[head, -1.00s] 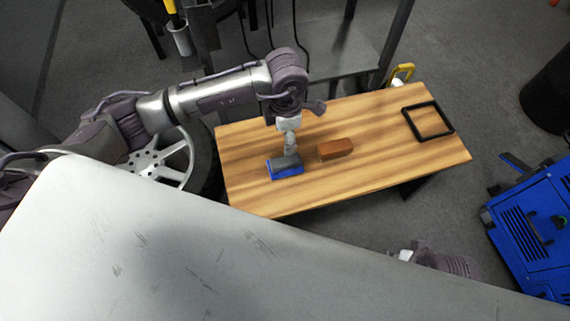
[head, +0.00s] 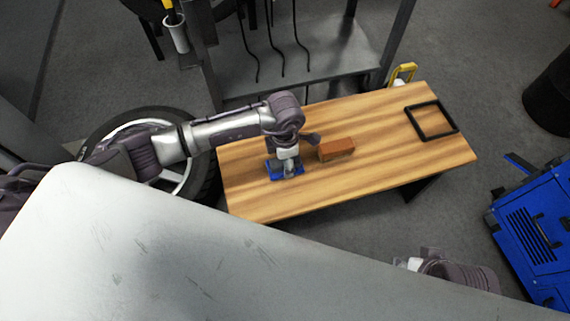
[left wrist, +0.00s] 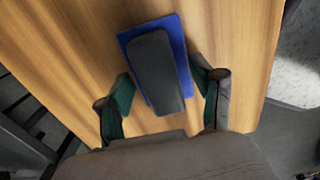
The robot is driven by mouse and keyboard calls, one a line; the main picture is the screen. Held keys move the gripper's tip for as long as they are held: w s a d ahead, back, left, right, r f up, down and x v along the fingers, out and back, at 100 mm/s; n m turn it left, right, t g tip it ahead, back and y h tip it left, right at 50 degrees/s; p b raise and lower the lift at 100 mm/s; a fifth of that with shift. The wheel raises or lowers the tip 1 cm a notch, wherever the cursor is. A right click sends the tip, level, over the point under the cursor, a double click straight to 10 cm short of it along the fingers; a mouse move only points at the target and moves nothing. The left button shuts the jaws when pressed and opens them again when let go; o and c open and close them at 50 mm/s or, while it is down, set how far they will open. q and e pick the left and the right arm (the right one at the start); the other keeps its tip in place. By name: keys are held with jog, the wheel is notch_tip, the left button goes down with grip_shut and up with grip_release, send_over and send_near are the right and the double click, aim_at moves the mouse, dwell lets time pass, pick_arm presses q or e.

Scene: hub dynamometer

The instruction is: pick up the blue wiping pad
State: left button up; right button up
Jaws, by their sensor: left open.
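The blue wiping pad (head: 272,172) lies flat near the left end of the wooden table, partly hidden under my left gripper in the head view. In the left wrist view the pad (left wrist: 182,48) has a dark grey block-shaped handle on top. My left gripper (left wrist: 163,97) is open, with one finger on each side of the handle's near end and gaps between fingers and handle. In the head view my left gripper (head: 287,170) points down over the pad. Part of my right arm shows at the lower right of the head view, but its fingers are not seen.
An orange-brown block (head: 337,149) lies on the wooden table (head: 390,150) just right of the pad. A black square frame (head: 431,120) lies at the table's right end. A wheel (head: 135,130) stands left of the table. A blue machine (head: 535,235) stands on the floor at right.

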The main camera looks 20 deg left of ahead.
pick_arm(q)
jog(key=c, duration=1.3)
jog(key=shift+o, duration=0.2)
jog(key=shift+r, duration=0.1)
notch_tip(320, 180, up, 5)
jog(key=shift+w+f+p, duration=0.1)
jog(key=shift+f+p, duration=0.05)
jog(key=shift+p, duration=0.6)
jog(key=w+d+r, duration=0.6)
jog(key=w+d, duration=0.1)
jog(key=w, duration=0.1)
jog(key=shift+w+d, duration=0.25)
jog(key=shift+d, duration=0.15)
jog(key=shift+r, duration=0.1)
